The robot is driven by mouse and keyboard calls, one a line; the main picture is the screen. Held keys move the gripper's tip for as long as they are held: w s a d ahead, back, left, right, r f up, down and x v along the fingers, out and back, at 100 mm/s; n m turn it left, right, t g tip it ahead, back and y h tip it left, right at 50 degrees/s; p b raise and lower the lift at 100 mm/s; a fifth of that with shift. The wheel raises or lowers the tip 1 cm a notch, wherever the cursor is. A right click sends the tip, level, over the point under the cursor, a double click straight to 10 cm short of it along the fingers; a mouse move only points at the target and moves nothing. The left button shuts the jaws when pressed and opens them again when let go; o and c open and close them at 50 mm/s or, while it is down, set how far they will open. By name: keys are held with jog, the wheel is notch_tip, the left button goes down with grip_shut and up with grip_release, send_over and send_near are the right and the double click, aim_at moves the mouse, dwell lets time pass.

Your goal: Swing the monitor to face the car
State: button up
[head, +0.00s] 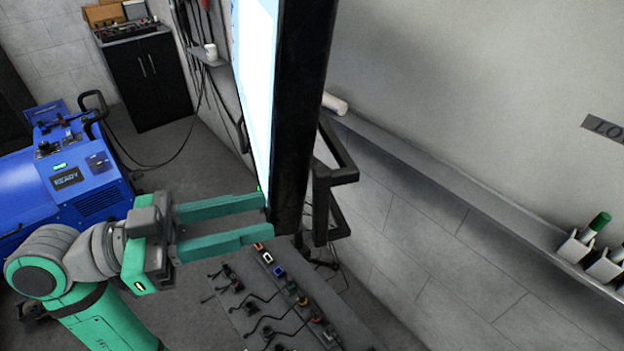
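The monitor (301,100) is a tall flat panel with a black casing, seen nearly edge-on in the head view. Its bright white and pale blue screen (256,80) faces left, and its top runs out of the frame. A black bracket arm (335,180) joins its back on the right. My gripper (267,218) is open, with its two green fingers apart and pointing right. The fingertips are at the monitor's lower edge. I cannot tell whether they touch it. No car is clearly in view.
A blue machine (70,165) stands at the left. A black cabinet (150,80) is at the back. A shelf ledge (450,185) runs along the right wall, with holders and a green-capped item (599,222). Below my gripper, a grey panel (335,308) carries several connectors and cables.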

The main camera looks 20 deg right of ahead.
aim_at(313, 202)
jog(key=d, duration=1)
jog(key=shift+s+d, duration=0.15)
jog(key=shift+d, duration=0.25)
jog(key=shift+c, duration=0.2)
grip_shut()
